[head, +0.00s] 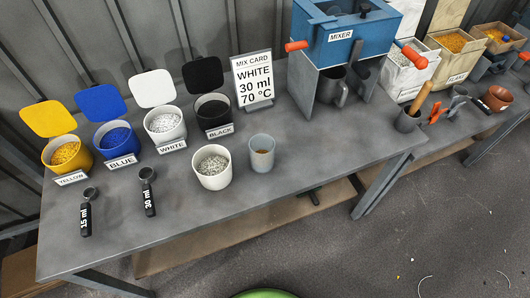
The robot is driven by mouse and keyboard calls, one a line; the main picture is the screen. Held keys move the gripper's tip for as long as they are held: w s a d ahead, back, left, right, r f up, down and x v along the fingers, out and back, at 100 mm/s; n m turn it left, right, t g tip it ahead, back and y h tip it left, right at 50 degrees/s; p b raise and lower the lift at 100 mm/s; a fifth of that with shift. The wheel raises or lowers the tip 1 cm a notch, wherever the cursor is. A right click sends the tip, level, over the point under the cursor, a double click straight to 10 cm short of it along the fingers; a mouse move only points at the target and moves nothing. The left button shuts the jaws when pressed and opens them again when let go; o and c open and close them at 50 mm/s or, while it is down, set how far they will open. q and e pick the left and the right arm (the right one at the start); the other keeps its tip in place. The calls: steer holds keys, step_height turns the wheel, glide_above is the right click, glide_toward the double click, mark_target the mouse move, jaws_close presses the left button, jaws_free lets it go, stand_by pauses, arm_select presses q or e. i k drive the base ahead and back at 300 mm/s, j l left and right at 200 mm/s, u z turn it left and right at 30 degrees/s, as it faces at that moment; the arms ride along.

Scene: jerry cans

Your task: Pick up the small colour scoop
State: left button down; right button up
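Two scoops with black handles lie on the grey table. The smaller scoop, marked 15 ml (86,219), lies near the left front of the table, with its round bowl pointing away from me. The larger scoop, marked 30 ml (149,198), lies to its right, also with its bowl at the far end. Both lie apart from other things. Neither of my grippers is in view.
Open tubs labelled yellow (67,158), blue (117,141), white (164,126) and black (211,114) stand behind the scoops. A white tub of pellets (212,170) and a grey cup (262,154) stand to their right. The table's front strip is clear.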

mark_target(91, 193)
steer(key=u, duration=1.7)
steer(key=k+l, duration=0.1)
steer(key=l, duration=0.3)
steer(key=k+l, duration=0.1)
steer(key=l, duration=0.3)
steer(key=k+l, duration=0.1)
steer(key=l, duration=0.3)
